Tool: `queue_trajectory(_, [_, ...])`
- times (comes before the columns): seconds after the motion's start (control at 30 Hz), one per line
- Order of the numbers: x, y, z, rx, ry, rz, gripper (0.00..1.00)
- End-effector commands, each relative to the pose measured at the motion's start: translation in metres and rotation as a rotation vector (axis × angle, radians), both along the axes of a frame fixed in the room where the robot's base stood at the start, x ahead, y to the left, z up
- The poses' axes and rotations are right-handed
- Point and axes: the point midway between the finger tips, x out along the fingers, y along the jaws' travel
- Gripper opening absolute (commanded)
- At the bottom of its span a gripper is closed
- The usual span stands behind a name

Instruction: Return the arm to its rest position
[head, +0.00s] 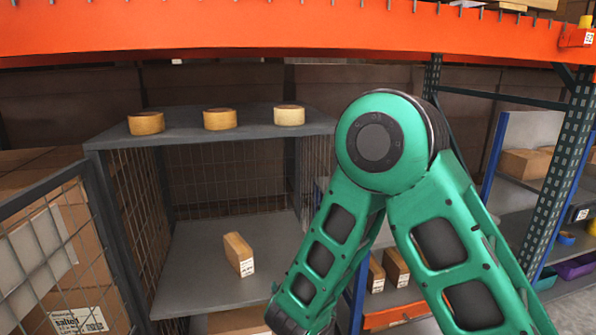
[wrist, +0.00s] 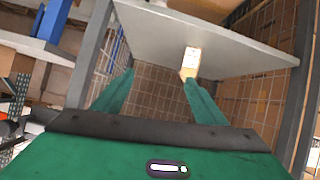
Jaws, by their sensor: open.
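My green arm (head: 385,180) is folded at a raised elbow in the head view, and its forearm runs down and left out of the bottom of the frame. My gripper is out of sight in the head view. In the wrist view my gripper (wrist: 160,78) is open, with two green fingers spread apart and nothing between them. A small cardboard box (head: 239,253) with a white label stands on the cage's inner shelf (head: 190,290). It also shows in the wrist view (wrist: 191,62), just beyond the right fingertip; I cannot tell whether they touch.
Three tape rolls (head: 220,119) stand on the cage's top (head: 255,123). A mesh door (head: 45,250) stands open at the left. An orange beam (head: 280,28) crosses above. At the right are a rack post (head: 560,160) and small boxes (head: 396,268) on a lower shelf.

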Motion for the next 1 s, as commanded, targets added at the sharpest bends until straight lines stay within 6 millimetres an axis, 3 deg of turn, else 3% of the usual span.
queue_trajectory(0.1, [0.019,-0.073,0.024,-0.045,0.037,-0.148,0.66])
queue_trajectory(0.2, [0.022,-0.137,0.041,-0.08,0.091,-0.273,0.66])
queue_trajectory(0.33, [0.01,-0.219,0.061,-0.111,0.183,-0.431,0.66])
queue_trajectory(0.43, [-0.011,-0.278,0.075,-0.12,0.269,-0.545,0.66])
queue_trajectory(0.6, [-0.067,-0.359,0.095,-0.104,0.435,-0.707,0.66])
queue_trajectory(0.7, [-0.108,-0.394,0.105,-0.074,0.538,-0.779,0.66])
queue_trajectory(0.83, [-0.167,-0.426,0.116,-0.017,0.677,-0.845,0.66])
queue_trajectory(1.0, [-0.246,-0.442,0.13,0.086,0.848,-0.88,0.66])
